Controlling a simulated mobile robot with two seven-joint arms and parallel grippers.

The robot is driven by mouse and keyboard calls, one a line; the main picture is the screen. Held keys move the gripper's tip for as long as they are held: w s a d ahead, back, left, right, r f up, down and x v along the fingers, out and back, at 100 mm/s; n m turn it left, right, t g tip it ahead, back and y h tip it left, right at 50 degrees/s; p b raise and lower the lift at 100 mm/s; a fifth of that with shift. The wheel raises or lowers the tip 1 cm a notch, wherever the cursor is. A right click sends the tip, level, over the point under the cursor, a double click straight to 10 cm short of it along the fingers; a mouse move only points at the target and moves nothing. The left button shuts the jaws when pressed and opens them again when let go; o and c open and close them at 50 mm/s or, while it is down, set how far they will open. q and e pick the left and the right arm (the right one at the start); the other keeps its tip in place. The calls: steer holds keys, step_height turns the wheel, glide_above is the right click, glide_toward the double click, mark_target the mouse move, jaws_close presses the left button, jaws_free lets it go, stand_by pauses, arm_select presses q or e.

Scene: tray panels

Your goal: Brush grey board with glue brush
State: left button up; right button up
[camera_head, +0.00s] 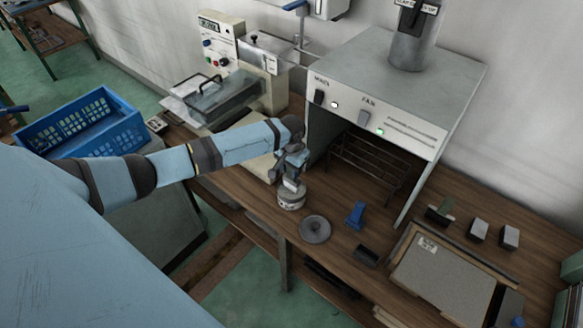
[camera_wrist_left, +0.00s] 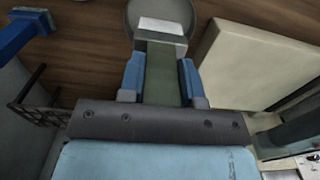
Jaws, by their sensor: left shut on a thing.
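The grey board (camera_head: 447,272) lies flat in a wooden-edged frame at the front right of the bench, with a small white label near its upper left corner. My left gripper (camera_head: 292,180) is shut on the glue brush and stands right over the round glue pot (camera_head: 291,199). In the left wrist view the brush (camera_wrist_left: 163,75) has a green handle between the blue fingers (camera_wrist_left: 160,85) and a whitish head pointing at the grey pot (camera_wrist_left: 138,10). I cannot tell whether the bristles touch the glue. My right gripper is not in view.
A round grey lid (camera_head: 315,230), a blue tool (camera_head: 355,214) and a dark block (camera_head: 365,255) lie between pot and board. The open oven (camera_head: 390,90) stands at the back.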

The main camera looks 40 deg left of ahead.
arm_select(q)
steer(key=shift+r+p, duration=0.35)
steer(key=shift+r, duration=2.3)
steer(key=shift+d, duration=0.1)
